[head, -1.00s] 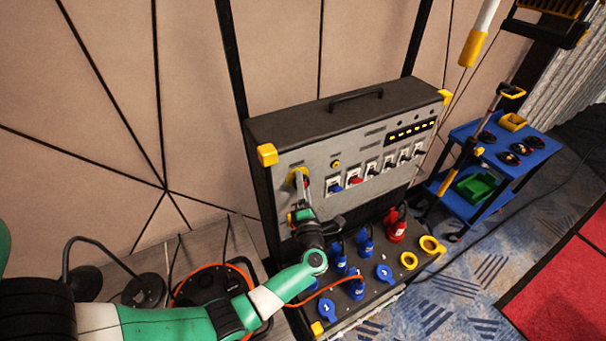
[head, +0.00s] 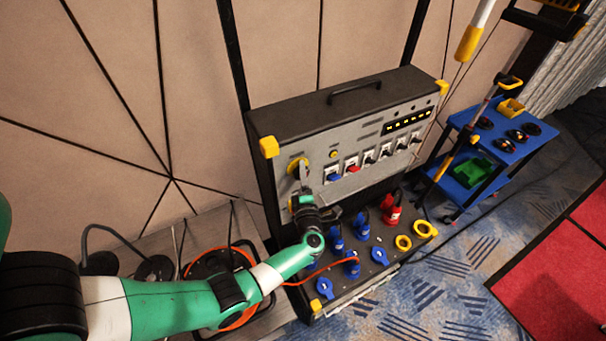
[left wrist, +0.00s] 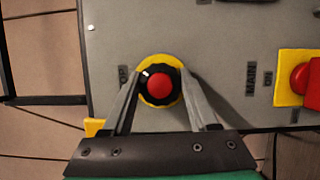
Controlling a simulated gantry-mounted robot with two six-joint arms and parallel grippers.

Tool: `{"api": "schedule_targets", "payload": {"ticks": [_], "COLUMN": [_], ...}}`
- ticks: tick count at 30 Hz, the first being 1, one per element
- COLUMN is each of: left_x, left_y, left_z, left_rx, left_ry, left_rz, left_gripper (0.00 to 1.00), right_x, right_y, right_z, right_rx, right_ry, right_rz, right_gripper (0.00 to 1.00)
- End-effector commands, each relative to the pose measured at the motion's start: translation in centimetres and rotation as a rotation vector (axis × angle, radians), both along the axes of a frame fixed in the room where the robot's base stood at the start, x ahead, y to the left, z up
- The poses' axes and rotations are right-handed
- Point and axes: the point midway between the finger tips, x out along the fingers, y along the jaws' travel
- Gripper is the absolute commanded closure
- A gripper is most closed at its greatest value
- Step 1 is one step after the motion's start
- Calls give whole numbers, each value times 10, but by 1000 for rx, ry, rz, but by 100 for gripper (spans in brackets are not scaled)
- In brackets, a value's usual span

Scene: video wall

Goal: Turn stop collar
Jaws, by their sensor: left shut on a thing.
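The stop collar (left wrist: 150,97) is a black ring with a white mark at its upper left, around a red button (left wrist: 159,84) on a yellow disc (left wrist: 158,61). It sits at the left end of the grey panel (head: 400,150). In the head view only the yellow disc (head: 293,163) shows clearly behind my fingers. My left gripper (left wrist: 162,80) has one finger on each side of the collar and is shut on it. It also shows in the head view (head: 303,168), reaching the panel from below. My right gripper is in neither view.
A yellow plate with a red knob (left wrist: 300,78) is right of the collar. A row of switches (head: 372,155) continues along the panel. A cable reel (head: 222,270) is at lower left, a blue cart (head: 525,150) at right.

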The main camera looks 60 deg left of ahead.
Motion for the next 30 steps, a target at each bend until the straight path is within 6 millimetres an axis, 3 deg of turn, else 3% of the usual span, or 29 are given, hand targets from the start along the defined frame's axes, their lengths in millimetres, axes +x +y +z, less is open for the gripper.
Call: {"api": "schedule_targets", "payload": {"ticks": [1, 6, 17, 30], "left_x": [-1, -1, -2, -32], "left_y": [0, 0, -6, -93], "left_z": [-1, -1, 0, -3], "left_rx": [-3, -2, -1, -2], "left_ry": [1, 1, -1, -1], "left_rz": [2, 1, -2, -5], "left_gripper": [37, 10, 10, 10], "right_x": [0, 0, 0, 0], "right_y": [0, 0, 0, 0], "right_z": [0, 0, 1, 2], "right_rx": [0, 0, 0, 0], "right_ry": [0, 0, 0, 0], "right_rz": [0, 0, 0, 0], "right_gripper": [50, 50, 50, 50]}}
